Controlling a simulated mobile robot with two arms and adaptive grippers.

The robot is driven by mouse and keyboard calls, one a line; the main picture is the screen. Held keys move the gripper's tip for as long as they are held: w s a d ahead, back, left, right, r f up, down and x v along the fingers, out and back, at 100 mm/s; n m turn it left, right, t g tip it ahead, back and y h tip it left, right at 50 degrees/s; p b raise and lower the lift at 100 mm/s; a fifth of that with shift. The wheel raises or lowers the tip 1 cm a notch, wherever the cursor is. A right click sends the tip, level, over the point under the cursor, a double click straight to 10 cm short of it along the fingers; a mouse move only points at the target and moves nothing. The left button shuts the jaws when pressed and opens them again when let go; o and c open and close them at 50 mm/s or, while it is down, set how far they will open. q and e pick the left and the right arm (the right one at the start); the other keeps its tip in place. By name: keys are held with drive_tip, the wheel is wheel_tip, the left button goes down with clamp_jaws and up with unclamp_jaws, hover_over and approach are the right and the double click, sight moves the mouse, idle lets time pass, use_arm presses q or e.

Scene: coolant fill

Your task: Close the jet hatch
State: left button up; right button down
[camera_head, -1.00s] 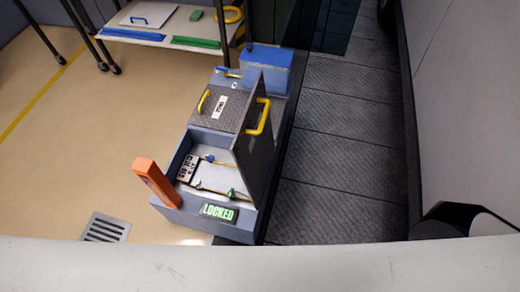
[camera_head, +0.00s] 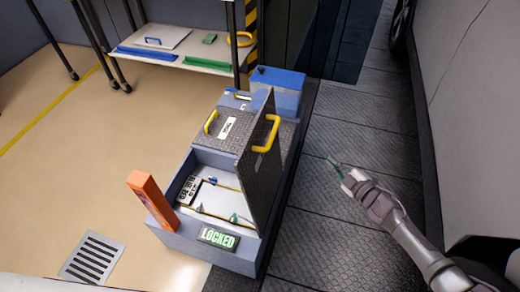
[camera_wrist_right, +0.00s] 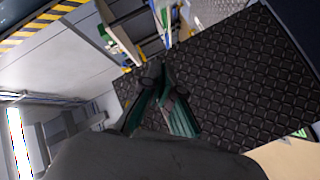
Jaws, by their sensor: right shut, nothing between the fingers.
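The open hatch lid (camera_head: 263,150), a dark tread-plate panel with a yellow handle (camera_head: 267,134), stands upright on the right side of the blue-grey box (camera_head: 190,238). The bay beneath it is exposed, with small blue, white and green fittings inside. A second, flat lid (camera_head: 210,142) with its own yellow handle lies closed behind it. My right gripper (camera_head: 335,164) is to the right of the upright lid, over the dark floor, apart from it. It is shut and empty; its green fingers (camera_wrist_right: 160,98) show in the wrist view. My left gripper is out of view.
A green LOCKED sign (camera_head: 218,238) is on the box front, with an orange block (camera_head: 152,200) at its left corner. A blue canister (camera_head: 277,92) sits at the far end. A shelf (camera_head: 175,48) stands behind. The tread floor right of the box is clear.

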drive_tip(key=a+r+n+g+y+b, duration=0.2)
drive_tip(key=a+r+n+y, duration=0.3)
drive_tip(key=r, duration=0.3)
drive_tip(key=n+g+y+b, duration=0.3)
drive_tip(key=n+g, duration=0.4)
drive_tip(key=n, duration=0.5)
approach(250, 138)
drive_tip(key=x, duration=0.6)
drive_tip(key=shift+w+p, duration=0.15)
drive_tip(key=shift+p, duration=0.2)
drive_tip(key=shift+w+a+f, duration=0.15)
drive_tip(key=shift+a+f, duration=0.05)
drive_tip(key=shift+a, duration=0.4)
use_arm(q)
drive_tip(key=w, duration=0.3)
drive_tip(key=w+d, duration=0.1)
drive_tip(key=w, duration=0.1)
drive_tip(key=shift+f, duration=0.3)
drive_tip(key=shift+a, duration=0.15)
